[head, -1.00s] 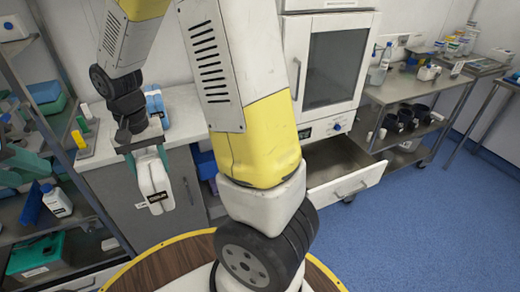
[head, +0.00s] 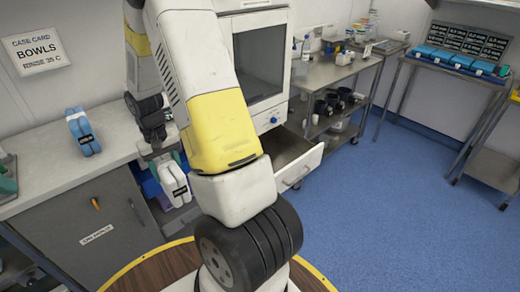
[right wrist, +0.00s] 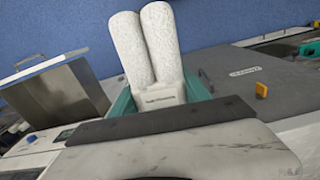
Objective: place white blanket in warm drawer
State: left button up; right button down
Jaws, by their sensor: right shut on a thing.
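The warm drawer (head: 302,168) is pulled open beneath the white warming cabinet, to the right of the blanket. Its metal inside shows partly; my arm hides its left part. In the right wrist view the open drawer (right wrist: 62,92) is at left, apart from the blanket. My left gripper is not in view.
The warming cabinet (head: 258,60) stands above the drawer with its door shut. A steel cart (head: 340,80) with bottles and dark cups is right of the drawer. The blue floor (head: 400,200) is clear.

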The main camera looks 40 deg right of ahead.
aim_at(272, 167)
jog(key=i+z, duration=0.2)
jog(key=z, duration=0.25)
jog(key=i+z, duration=0.15)
jog(key=z, duration=0.25)
jog(key=i+j+z, duration=0.1)
jog(key=z, duration=0.35)
jog(key=i+j, duration=0.1)
jog(key=i, duration=0.3)
jog(key=i+j, duration=0.15)
jog(key=i, duration=0.25)
